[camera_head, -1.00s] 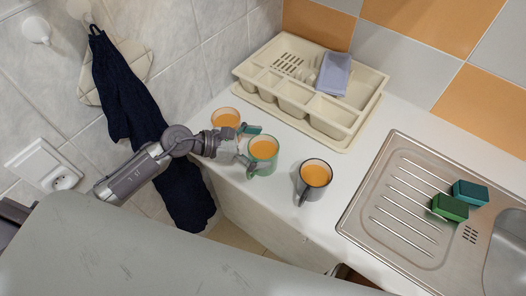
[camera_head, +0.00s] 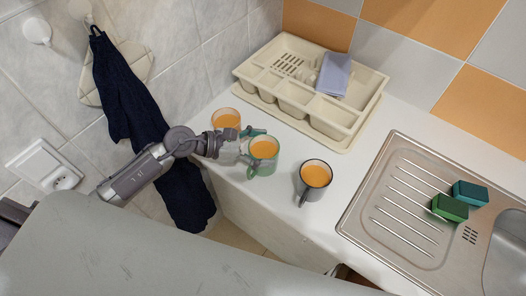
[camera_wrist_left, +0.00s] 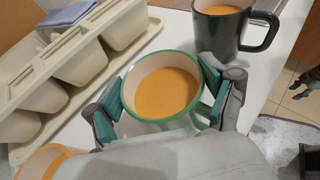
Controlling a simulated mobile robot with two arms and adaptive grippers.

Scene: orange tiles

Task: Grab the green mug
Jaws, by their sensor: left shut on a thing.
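The green mug (camera_head: 263,157), filled with an orange drink, stands on the white counter in the head view. In the left wrist view the green mug (camera_wrist_left: 161,121) sits between the two teal-padded fingers of my left gripper (camera_wrist_left: 160,105). My left gripper (camera_head: 250,146) is shut on it, with a finger on each side of its body. The lower part of the mug is hidden in the wrist view by the gripper's body.
An orange-rimmed mug (camera_head: 226,119) stands close behind my left gripper. A dark grey mug (camera_head: 314,177) stands to the right. A beige cutlery tray (camera_head: 345,128) lies behind, and a metal sink (camera_head: 400,235) with two sponges is at right.

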